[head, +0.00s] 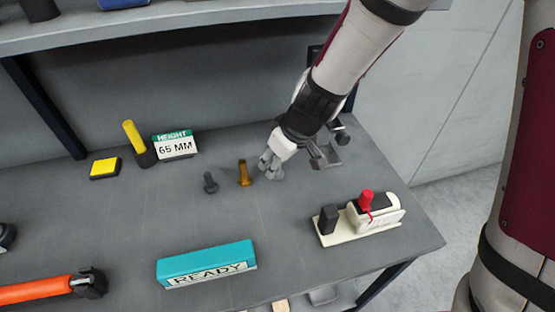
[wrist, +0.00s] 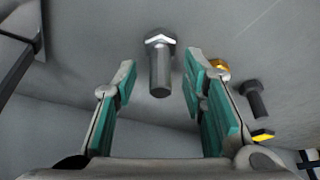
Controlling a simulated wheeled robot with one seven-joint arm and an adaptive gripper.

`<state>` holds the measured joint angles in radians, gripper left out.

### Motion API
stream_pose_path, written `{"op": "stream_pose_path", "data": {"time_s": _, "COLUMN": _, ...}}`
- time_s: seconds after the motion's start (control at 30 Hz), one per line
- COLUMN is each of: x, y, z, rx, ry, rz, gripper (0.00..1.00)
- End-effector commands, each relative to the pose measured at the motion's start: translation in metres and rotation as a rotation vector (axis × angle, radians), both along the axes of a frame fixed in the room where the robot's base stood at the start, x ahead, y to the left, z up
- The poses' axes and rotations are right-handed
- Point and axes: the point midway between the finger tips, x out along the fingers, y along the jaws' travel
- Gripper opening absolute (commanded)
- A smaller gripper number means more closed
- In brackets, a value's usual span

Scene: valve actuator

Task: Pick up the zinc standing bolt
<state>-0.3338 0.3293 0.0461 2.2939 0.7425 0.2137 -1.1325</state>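The zinc bolt (wrist: 160,72) is a silver-grey hex bolt, seen in the wrist view between the tips of my open gripper (wrist: 158,64). Its hex head is at the far end, on the grey surface, and its shank points towards me. Gaps show on both sides of the shank, so the fingers are apart from it. In the head view my gripper (head: 292,162) is low over the table, right of the brass bolt (head: 244,172). There I cannot clearly tell the zinc bolt from the grey fingers.
A dark bolt (head: 209,183) stands left of the brass one; it also shows in the wrist view (wrist: 257,99). A fixture with a red knob (head: 366,201) is at right. A teal READY block (head: 206,264) lies in front. A height sign (head: 175,145) stands behind left.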

Motion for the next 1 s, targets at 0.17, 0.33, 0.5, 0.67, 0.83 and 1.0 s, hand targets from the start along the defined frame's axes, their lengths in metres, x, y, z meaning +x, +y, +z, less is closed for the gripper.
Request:
{"op": "stream_pose_path", "data": {"time_s": 0.17, "x": 0.0, "y": 0.001, "z": -0.001, "rx": -0.001, "ry": -0.001, "rz": 0.002, "gripper": 0.38}}
{"op": "stream_pose_path", "data": {"time_s": 0.33, "x": 0.0, "y": 0.001, "z": -0.001, "rx": 0.0, "ry": 0.0, "rz": 0.001, "gripper": 0.16}}
{"op": "stream_pose_path", "data": {"time_s": 0.5, "x": 0.0, "y": 0.001, "z": -0.001, "rx": 0.0, "ry": 0.0, "rz": 0.001, "gripper": 0.0}}
{"op": "stream_pose_path", "data": {"time_s": 0.67, "x": 0.0, "y": 0.001, "z": -0.001, "rx": 0.0, "ry": 0.0, "rz": 0.001, "gripper": 0.0}}
{"op": "stream_pose_path", "data": {"time_s": 0.83, "x": 0.0, "y": 0.001, "z": 0.002, "rx": 0.001, "ry": -0.001, "rz": 0.0, "gripper": 0.0}}
{"op": "stream_pose_path", "data": {"time_s": 1.0, "x": 0.0, "y": 0.001, "z": 0.014, "rx": 0.002, "ry": -0.001, "rz": 0.002, "gripper": 0.0}}
